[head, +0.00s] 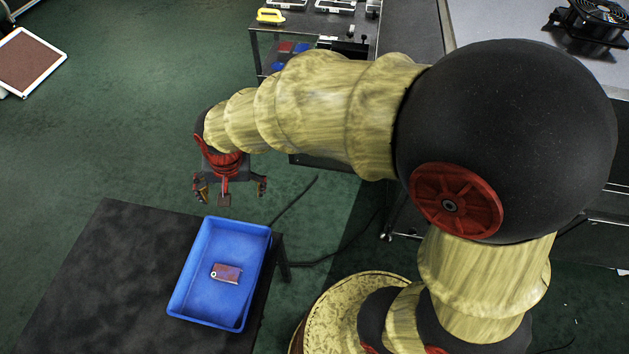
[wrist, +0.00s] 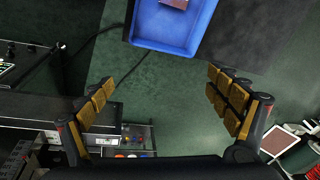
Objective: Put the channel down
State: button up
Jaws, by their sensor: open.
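The channel (head: 226,273), a small brownish metal piece with a pale end and a round hole, lies flat on the floor of a blue bin (head: 252,277). It also shows, cut off, at the top edge of the wrist view (wrist: 174,3). My gripper (head: 229,190) is above and beyond the bin's far edge, apart from both bin and channel. In the wrist view my gripper (wrist: 160,82) has its two padded fingers spread wide, with only the green floor between them. It is open and empty.
The bin stands on a dark table (head: 100,270) with bare space to its left. A shelf unit (head: 258,50) with parts stands at the back. A black fan (head: 592,22) sits on a grey surface at right. Black cables cross the green floor beside the table.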

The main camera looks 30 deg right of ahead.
jog(key=s+d+r+n+t, duration=0.3)
jog(key=s+d+r+n, duration=0.1)
jog(key=s+d+r, duration=1)
jog(key=shift+s+r+h, duration=0.4)
jog(key=shift+s+r, duration=0.1)
jog(key=shift+s, duration=0.75)
jog(key=shift+c, duration=0.5)
